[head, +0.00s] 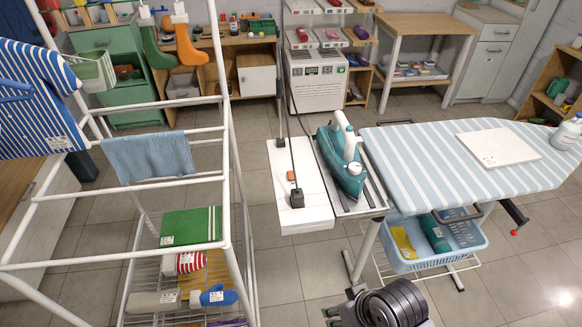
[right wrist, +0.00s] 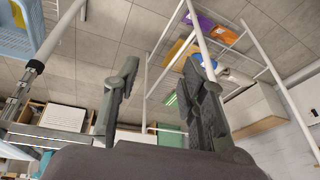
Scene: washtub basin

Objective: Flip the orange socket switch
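The orange socket switch (head: 291,177) is a small orange piece on the white board (head: 310,215) beside the iron. A black plug (head: 297,198) with a cord rising from it sits just in front of the switch. My right gripper (head: 341,304) is at the bottom of the head view, in front of the board and apart from it. In the right wrist view its two fingers (right wrist: 158,95) stand wide apart with nothing between them. The switch cannot be made out in the right wrist view. My left gripper is not in view.
A teal iron (head: 345,160) stands on the ironing board's metal end, right of the switch. The striped ironing board (head: 430,160) extends right, with a blue basket (head: 430,262) below. A white drying rack (head: 230,130) stands left. Floor shows between rack and board.

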